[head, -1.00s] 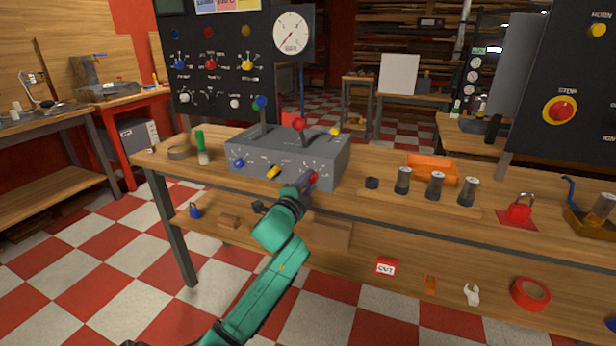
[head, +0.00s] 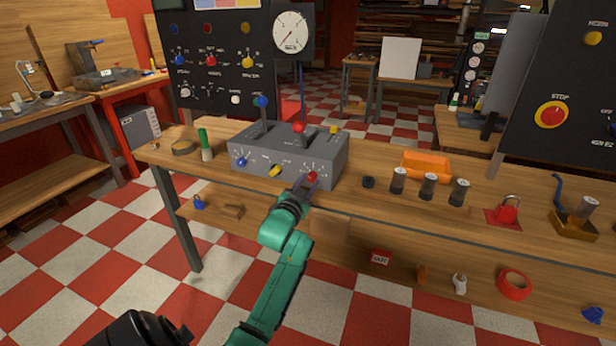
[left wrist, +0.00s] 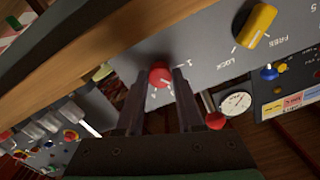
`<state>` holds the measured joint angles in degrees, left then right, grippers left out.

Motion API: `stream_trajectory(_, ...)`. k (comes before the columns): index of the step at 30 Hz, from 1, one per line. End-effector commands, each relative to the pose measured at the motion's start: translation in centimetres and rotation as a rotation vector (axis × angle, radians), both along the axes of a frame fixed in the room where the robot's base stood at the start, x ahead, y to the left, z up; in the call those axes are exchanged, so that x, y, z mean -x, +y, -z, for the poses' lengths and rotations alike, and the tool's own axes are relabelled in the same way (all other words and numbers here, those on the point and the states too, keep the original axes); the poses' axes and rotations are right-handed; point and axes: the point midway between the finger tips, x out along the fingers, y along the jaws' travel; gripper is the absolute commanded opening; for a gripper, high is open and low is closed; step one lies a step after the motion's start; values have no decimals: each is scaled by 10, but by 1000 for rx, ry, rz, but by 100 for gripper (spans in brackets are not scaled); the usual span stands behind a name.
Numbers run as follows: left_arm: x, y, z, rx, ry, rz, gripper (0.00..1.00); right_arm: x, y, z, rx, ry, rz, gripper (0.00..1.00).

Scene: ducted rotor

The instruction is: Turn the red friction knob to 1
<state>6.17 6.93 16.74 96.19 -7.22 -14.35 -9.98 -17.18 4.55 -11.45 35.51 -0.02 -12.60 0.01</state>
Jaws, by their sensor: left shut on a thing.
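The red friction knob (head: 312,176) is at the right end of the front face of a grey control box (head: 318,165) on the workbench. My left gripper (head: 307,184) reaches it from the front. In the left wrist view the red knob (left wrist: 160,77) sits between the two dark fingertips of my left gripper (left wrist: 159,82), which is shut on it. A "1" is printed on the panel beside the knob. The knob's pointer cannot be made out clearly. My right gripper is not in view.
A yellow knob (head: 274,170) marked LOCK and FREE and a blue knob (head: 241,162) share the front face. A red-topped lever (head: 298,127) and a blue-topped lever (head: 262,101) rise from the box. Several dark cylinders stand right, near an orange tray (head: 427,164).

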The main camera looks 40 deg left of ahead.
Motion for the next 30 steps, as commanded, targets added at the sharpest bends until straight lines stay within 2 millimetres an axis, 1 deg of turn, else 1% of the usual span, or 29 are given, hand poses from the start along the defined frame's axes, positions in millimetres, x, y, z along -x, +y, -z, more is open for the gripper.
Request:
stream_trajectory(1, 0, -1, -2, 46, -9, 1, 0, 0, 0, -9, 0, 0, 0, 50)
stream_trajectory(15, 0, -1, -1, 460, -153, -1, 0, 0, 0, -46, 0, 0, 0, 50)
stream_trajectory(24, 0, -2, 0, 660, -224, -1, 0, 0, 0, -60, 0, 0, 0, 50)
stream_trajectory(30, 0, -2, 2, 735, -250, -1, 0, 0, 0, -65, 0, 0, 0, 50)
